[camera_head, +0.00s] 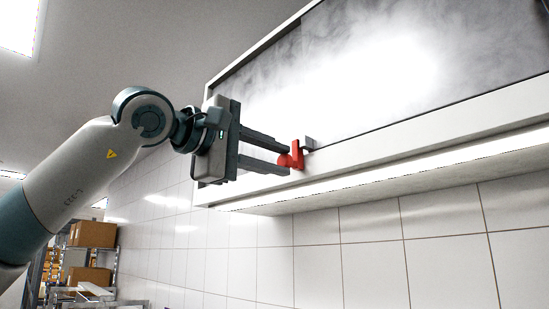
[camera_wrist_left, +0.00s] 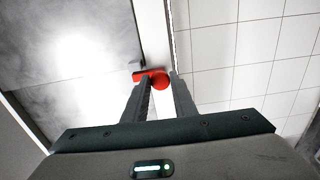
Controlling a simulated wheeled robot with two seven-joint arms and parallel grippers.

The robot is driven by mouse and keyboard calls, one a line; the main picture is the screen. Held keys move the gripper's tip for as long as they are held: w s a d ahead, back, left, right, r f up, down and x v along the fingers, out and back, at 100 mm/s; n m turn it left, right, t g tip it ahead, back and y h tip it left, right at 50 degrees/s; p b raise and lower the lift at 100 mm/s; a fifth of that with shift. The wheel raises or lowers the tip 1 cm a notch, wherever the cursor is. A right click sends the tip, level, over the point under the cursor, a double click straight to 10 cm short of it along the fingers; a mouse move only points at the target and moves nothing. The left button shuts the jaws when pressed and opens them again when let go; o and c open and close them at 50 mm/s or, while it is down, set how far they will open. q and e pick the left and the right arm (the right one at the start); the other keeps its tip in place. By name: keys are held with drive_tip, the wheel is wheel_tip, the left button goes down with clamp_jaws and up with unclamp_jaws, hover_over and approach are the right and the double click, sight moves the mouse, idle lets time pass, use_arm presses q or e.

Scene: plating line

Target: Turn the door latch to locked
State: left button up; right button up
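The red door latch (camera_head: 297,154) sits on the white lower frame of a wall cabinet. It has a short bar and a rounded knob, and a small grey catch (camera_head: 309,144) is beside it. My left gripper (camera_head: 282,156) is at the latch, its two fingers apart. In the left wrist view, the red knob (camera_wrist_left: 160,81) shows between and just beyond the fingertips (camera_wrist_left: 161,78), with the bar pointing left past the left finger. I cannot tell whether a finger touches the latch. My right gripper is in neither view.
The cabinet's grey glossy door panel (camera_head: 400,75) is above the frame (camera_head: 430,132). A tiled wall (camera_head: 370,240) runs below. Shelves with cardboard boxes (camera_head: 92,235) stand far off at the lower left. The space below the gripper is clear.

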use_arm(q)
drive_tip(key=o, duration=0.4)
drive_tip(key=shift+s+a+f+b, duration=0.15)
drive_tip(key=shift+s+a+b, duration=0.35)
drive_tip(key=shift+b, duration=0.05)
drive_tip(key=b+v, duration=0.6)
drive_tip(key=v, duration=1)
drive_tip(key=shift+d, duration=0.1)
